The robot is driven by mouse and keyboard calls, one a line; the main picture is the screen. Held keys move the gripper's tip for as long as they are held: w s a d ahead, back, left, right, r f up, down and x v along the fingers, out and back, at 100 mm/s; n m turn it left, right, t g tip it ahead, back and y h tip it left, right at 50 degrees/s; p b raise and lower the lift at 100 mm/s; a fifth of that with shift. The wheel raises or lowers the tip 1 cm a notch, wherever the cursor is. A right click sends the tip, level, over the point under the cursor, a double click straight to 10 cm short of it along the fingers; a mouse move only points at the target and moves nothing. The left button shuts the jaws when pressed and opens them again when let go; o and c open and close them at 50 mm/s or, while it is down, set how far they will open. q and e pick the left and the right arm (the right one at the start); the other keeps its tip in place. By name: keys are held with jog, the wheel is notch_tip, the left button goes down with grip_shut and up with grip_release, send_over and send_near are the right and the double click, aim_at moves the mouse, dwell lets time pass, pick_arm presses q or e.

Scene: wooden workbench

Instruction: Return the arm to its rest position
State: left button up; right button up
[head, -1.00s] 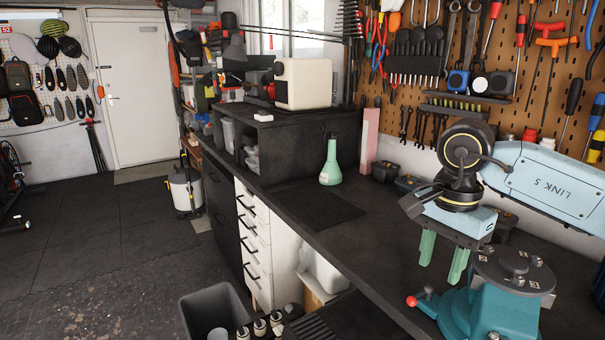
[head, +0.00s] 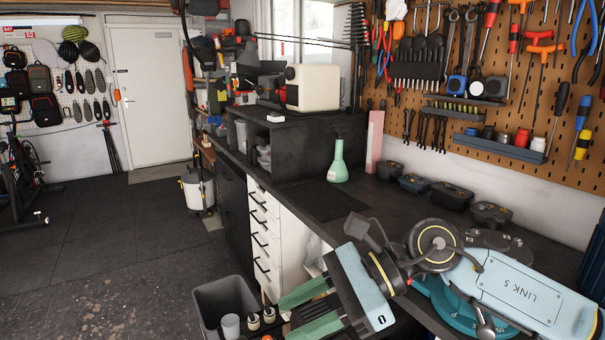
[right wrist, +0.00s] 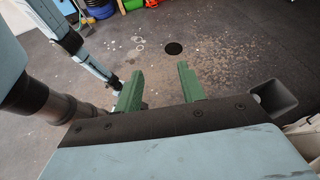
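My right arm comes in from the right in the head view, over the bench's front edge. Its gripper (head: 286,320) points left and down towards the floor, beside the grey bin. The two green fingers are apart with nothing between them. In the right wrist view the gripper (right wrist: 160,70) is also open and empty, with bare floor beyond the fingers. My left gripper is not seen in the head view. A light blue and black arm part of mine crosses the left of the right wrist view.
The teal vise (head: 450,310) is partly hidden behind my right arm. A grey bin (head: 207,302) stands on the floor by the white drawers (head: 262,235). Several dark small bins line the wall. The floor at left is mostly clear.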

jog(key=a+r+m+t+y, duration=0.35)
jog(key=r+m+y, duration=0.35)
jog(key=m+y, duration=0.25)
jog(key=w+d+m+t+h, duration=0.2)
jog(key=d+m+t+h, duration=0.15)
jog(key=m+t, duration=0.55)
jog(key=w+d+m+t+h, duration=0.2)
jog(key=w+d+m+t, duration=0.15)
jog(key=m+t, duration=0.5)
jog(key=s+d+f+m+g+h, duration=0.1)
jog(key=d+f+m+g+h, duration=0.1)
jog(key=d+f+m+h, duration=0.65)
jog(key=s+d+f+m+g+h, duration=0.1)
jog(key=d+f+m+h, duration=0.3)
jog(key=f+m+h, duration=0.55)
jog(key=s+d+f+m+g+y, duration=0.1)
jog(key=s+d+f+m+g, duration=0.2)
jog(key=s+f+m+g, duration=0.45)
jog(key=s+d+f+m+g, duration=0.4)
jog(key=s+f, duration=0.5)
jog(key=s, duration=0.6)
notch_tip(320, 180, down, 23)
jog(key=a+n+g, duration=0.1)
jog(key=g, duration=0.1)
jog(key=s+d+f+g, duration=0.1)
jog(key=s+d+f, duration=0.2)
jog(key=s+f, duration=1.3)
jog(key=shift+s+f, duration=0.15)
jog(key=shift+s, duration=0.65)
